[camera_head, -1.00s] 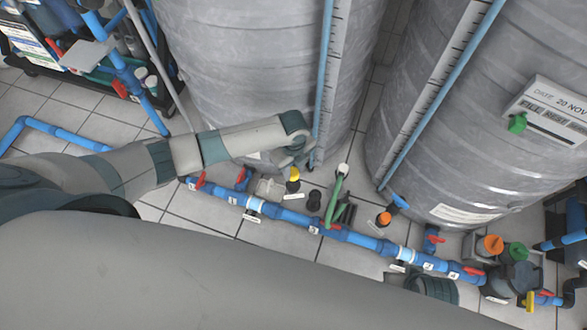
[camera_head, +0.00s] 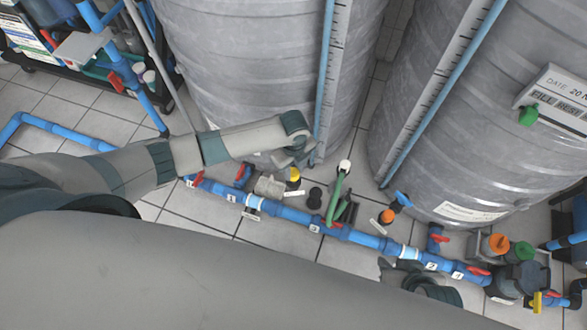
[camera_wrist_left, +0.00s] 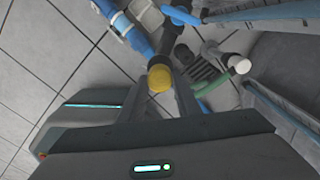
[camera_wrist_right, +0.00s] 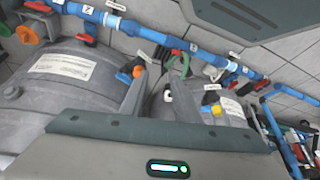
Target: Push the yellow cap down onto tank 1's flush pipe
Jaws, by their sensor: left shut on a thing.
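The yellow cap (camera_head: 294,174) is beside the foot of the left grey tank (camera_head: 250,70). My left gripper (camera_head: 287,162) reaches down to it and is shut on it. In the left wrist view the yellow cap (camera_wrist_left: 160,78) sits between the fingertips, with a dark pipe part behind it. How far the cap sits on the flush pipe is hidden. The yellow cap also shows in the right wrist view (camera_wrist_right: 210,98).
A blue pipe run (camera_head: 350,236) with red valve handles crosses the floor in front. A green hose with a white end (camera_head: 345,166) and an orange cap (camera_head: 387,216) stand right of the yellow cap. A second tank (camera_head: 480,120) is at right.

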